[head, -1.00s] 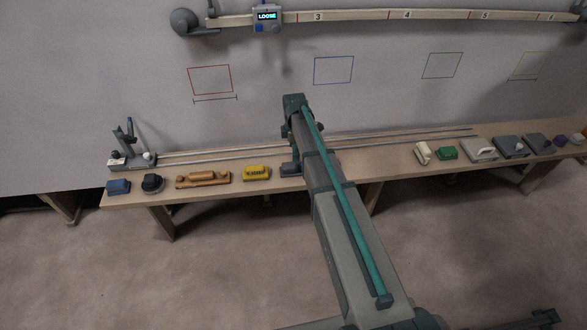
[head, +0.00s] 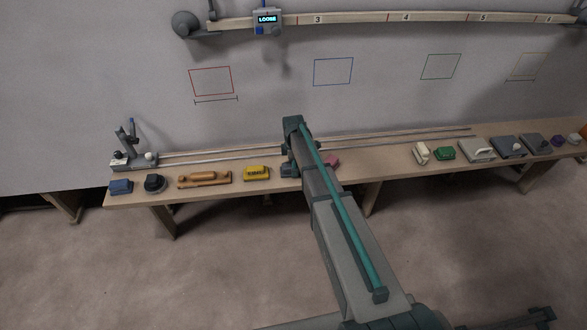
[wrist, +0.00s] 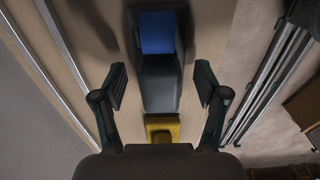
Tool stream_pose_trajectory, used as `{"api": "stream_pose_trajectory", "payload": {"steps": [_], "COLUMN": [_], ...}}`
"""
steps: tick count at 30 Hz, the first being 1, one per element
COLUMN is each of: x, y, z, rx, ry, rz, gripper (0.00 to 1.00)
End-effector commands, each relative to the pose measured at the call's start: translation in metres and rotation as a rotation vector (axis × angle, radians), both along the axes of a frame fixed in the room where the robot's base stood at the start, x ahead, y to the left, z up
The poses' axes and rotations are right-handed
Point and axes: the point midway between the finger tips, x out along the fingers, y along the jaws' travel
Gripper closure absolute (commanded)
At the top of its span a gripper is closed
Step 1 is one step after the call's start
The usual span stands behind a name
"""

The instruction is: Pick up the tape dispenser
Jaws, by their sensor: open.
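A dark grey body with a blue block at its far end (wrist: 158,78) lies on the bench in the wrist view; I take it for the tape dispenser, though its shape is only seen from above. My gripper (wrist: 160,86) is open, with one finger on each side of the grey body and a visible gap on both sides. In the head view my gripper (head: 291,168) is down over the bench, and my arm hides most of that object.
A yellow block (head: 257,173) sits just left of my gripper and a pink thing (head: 332,161) just right. Long metal rails (head: 220,159) run behind along the bench (head: 390,170). Wooden tool (head: 204,179) and other items stand farther left; several more stand at the right.

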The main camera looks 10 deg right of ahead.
Motion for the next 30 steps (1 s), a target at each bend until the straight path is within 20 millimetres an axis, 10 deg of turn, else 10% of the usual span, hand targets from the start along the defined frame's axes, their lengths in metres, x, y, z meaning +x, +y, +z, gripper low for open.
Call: {"api": "stream_pose_trajectory", "payload": {"steps": [14, 30], "x": [0.000, 0.000], "y": [0.000, 0.000], "z": [0.000, 0.015], "rx": [0.000, 0.000], "ry": [0.000, -0.001], "rz": [0.000, 0.000], "gripper": [0.99, 1.00]}}
